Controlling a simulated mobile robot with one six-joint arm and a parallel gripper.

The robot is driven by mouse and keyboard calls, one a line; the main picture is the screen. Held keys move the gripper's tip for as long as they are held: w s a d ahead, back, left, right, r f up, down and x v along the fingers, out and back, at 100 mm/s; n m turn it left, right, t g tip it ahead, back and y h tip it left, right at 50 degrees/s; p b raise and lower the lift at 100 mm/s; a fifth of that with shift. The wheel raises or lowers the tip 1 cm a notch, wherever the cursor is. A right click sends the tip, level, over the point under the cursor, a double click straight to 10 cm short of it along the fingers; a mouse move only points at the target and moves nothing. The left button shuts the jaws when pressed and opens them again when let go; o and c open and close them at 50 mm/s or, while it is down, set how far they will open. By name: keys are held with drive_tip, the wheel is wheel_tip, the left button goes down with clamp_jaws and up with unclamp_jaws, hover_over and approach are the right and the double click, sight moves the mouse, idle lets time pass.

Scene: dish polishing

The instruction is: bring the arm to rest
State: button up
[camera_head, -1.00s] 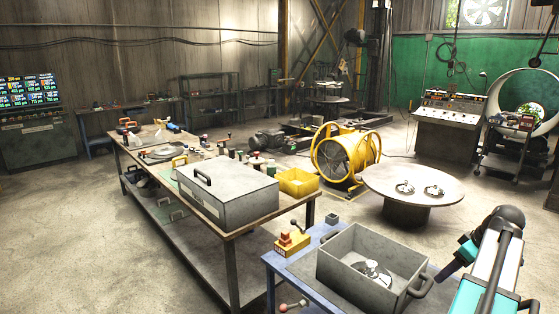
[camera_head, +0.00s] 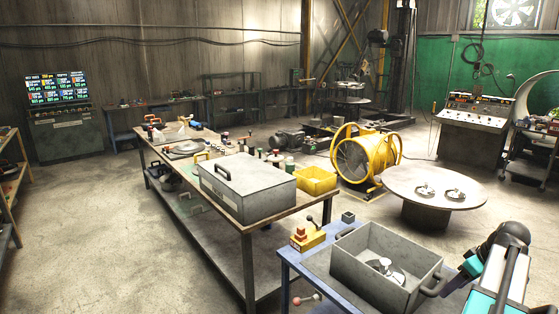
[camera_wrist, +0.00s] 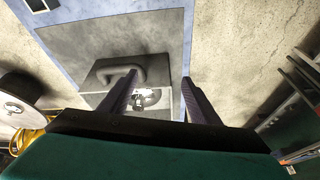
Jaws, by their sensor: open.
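My arm (camera_head: 498,272) shows at the lower right of the head view, folded beside the grey bin. In the wrist view my gripper (camera_wrist: 160,76) is open, its two dark fingers apart with nothing held between them. The grey bin (camera_head: 350,265) stands on the blue-edged table and also shows in the wrist view (camera_wrist: 100,76), beyond and between the fingers. Shiny metal pieces (camera_head: 385,268) lie inside the bin. The gap between fingertips and bin is hard to judge.
A long workbench (camera_head: 245,226) with a grey lidded case (camera_head: 245,190) and a yellow bin (camera_head: 316,181) stands left of the blue-edged table (camera_head: 293,262). A round table (camera_head: 410,190) with two shiny pieces stands behind. Open concrete floor lies at left.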

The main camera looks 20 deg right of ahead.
drive_tip(key=w+a+f+m+g+y+b, duration=0.1)
drive_tip(key=w+a+f+g+b, duration=0.3)
drive_tip(key=a+f, duration=1.2)
drive_tip(key=w+a+f+g+y+b, duration=0.1)
drive_tip(key=w+a+f, duration=0.5)
drive_tip(key=a+f, duration=1)
drive_tip(key=s+a+f+g+b, duration=0.1)
drive_tip(key=s+a+f, duration=0.2)
drive_tip(key=a+f, duration=0.45)
drive_tip(key=s+a+f+g+b, duration=0.2)
drive_tip(key=s+a+f, duration=0.2)
drive_tip(key=a+f, duration=0.35)
drive_tip(key=s+a+f+g+h+b, duration=0.1)
drive_tip(key=s+a+f, duration=0.3)
drive_tip(key=s+f, duration=0.1)
drive_tip(key=s+a+f+g+h+b, duration=0.1)
drive_tip(key=s+a+f, duration=0.4)
drive_tip(key=s, duration=0.3)
drive_tip(key=shift+s+f+h, duration=0.15)
drive_tip(key=shift+h, duration=0.25)
